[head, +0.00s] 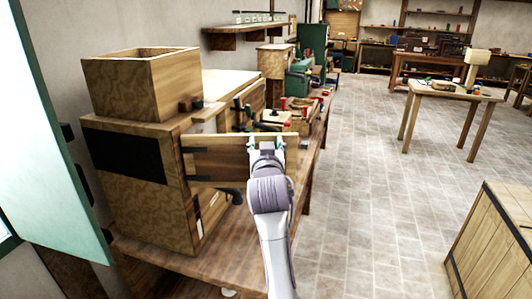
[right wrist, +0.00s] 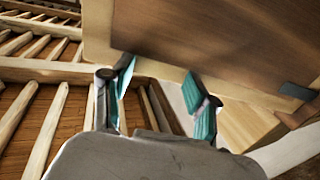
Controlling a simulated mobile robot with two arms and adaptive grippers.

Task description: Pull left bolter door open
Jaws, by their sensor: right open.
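The bolter (head: 150,190) is a wooden cabinet on a bench at the left, with an open-topped wooden hopper (head: 140,85) on it. A wooden door panel (head: 220,160) stands out to the right from its front corner, with dark hinges at its left end. My right gripper (head: 266,145) is at the panel's right end, overlapping it. In the right wrist view the gripper (right wrist: 165,90) has its teal fingertips spread, with a wooden panel (right wrist: 220,40) just beyond them. I cannot tell whether they touch it. My left gripper is not in view.
Wooden slats (right wrist: 40,100) show at the left of the right wrist view. The bench (head: 180,262) carries clamps and tools behind the door. A wooden crate (head: 495,250) stands at the lower right, a small table (head: 450,92) farther back. The tiled floor (head: 370,190) between is clear.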

